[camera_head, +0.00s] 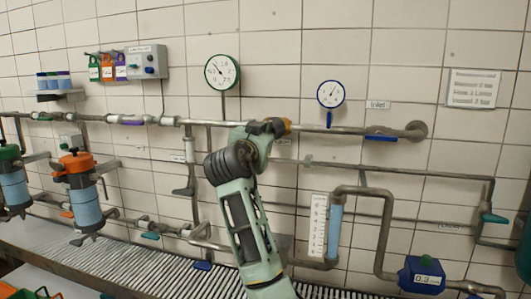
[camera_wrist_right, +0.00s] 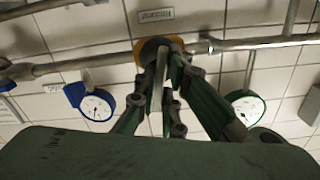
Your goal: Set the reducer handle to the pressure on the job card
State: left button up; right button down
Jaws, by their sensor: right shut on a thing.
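The reducer handle, a yellow-orange knob (camera_head: 284,126), sits on the upper pipe between two gauges. It also shows in the right wrist view (camera_wrist_right: 151,45). My right gripper (camera_head: 268,127) is shut on it, with its fingers (camera_wrist_right: 163,78) meeting at the handle; the wrist and fingers hide much of it. The green-rimmed gauge (camera_head: 222,72) has its needle toward upper left. The blue-rimmed gauge (camera_head: 331,94) has its needle toward upper right. A white card with printed lines (camera_head: 473,88), perhaps the job card, hangs at the right; its text is unreadable. My left gripper is out of view.
A grey control box (camera_head: 147,62) with colored tags hangs at upper left. Orange-topped (camera_head: 76,163) and green-topped filters stand at the left. A blue box reading about 0.3 (camera_head: 422,274) sits at lower right. Pipes run along the tiled wall around my right arm.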

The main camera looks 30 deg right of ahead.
jog(key=shift+w+a+m+b, duration=0.1)
jog(key=shift+m+b, duration=1.8)
jog(key=shift+m, duration=1.4)
jog(key=c, duration=1.9)
grip_release()
jog(key=shift+o, duration=0.2)
jog(key=v, duration=1.2)
